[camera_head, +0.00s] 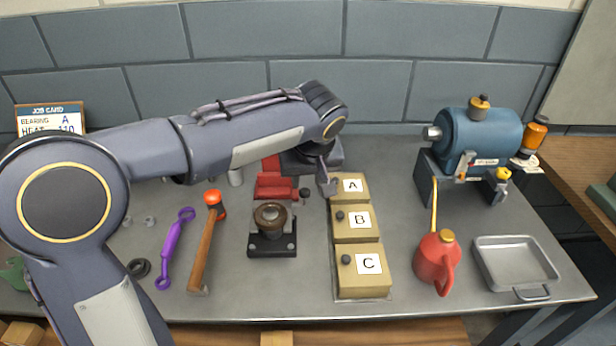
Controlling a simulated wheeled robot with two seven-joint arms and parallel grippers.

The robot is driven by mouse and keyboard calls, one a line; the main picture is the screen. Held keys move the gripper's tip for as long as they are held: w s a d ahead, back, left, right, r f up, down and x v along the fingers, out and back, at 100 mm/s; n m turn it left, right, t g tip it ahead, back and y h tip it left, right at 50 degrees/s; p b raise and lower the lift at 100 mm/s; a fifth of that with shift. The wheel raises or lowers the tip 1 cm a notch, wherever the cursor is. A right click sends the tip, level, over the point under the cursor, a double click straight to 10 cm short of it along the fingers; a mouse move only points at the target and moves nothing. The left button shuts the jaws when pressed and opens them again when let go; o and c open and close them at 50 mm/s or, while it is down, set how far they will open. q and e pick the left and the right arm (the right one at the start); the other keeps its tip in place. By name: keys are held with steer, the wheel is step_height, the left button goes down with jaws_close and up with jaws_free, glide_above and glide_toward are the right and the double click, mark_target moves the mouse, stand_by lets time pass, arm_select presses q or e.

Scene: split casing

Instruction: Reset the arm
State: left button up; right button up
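My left arm (160,150) reaches in from the left across the back of the workbench. Its wrist bends down, and my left gripper (327,186) hangs beside the back left corner of the box marked A (337,190). Only part of the gripper shows, so I cannot tell whether its fingers are open or shut. No held object is visible. The arm hides part of the wall and of the bench's left back area. My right gripper is not in view.
Boxes B (368,234) and C (375,285) stand in front of A. A red vise (275,187), bearing stand (271,246), hammer (205,245) and purple wrench (172,250) lie left. A blue motor (480,138), red oil can (434,262) and metal tray (515,262) are right.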

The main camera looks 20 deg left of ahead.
arm_select(q)
steer(key=shift+m+h, duration=0.3)
steer(key=shift+h, duration=0.3)
steer(key=s+a, duration=0.1)
steer(key=s, duration=0.1)
steer(key=s+a, duration=0.1)
steer(key=a, duration=0.1)
steer(key=s+a, duration=0.1)
steer(key=s, duration=0.1)
steer(key=shift+s+a+r+p, duration=0.35)
steer(key=shift+a, duration=0.05)
steer(key=s+a+f+m+h+p, duration=0.1)
steer(key=s+f+h, duration=0.1)
steer(key=s, duration=0.8)
steer(key=s+a+f+m+t+h, duration=0.1)
steer(key=s+f+h, duration=0.1)
steer(key=s, duration=0.9)
steer(key=shift+f+m+t+p, duration=0.3)
steer(key=shift+f+m+p, duration=0.1)
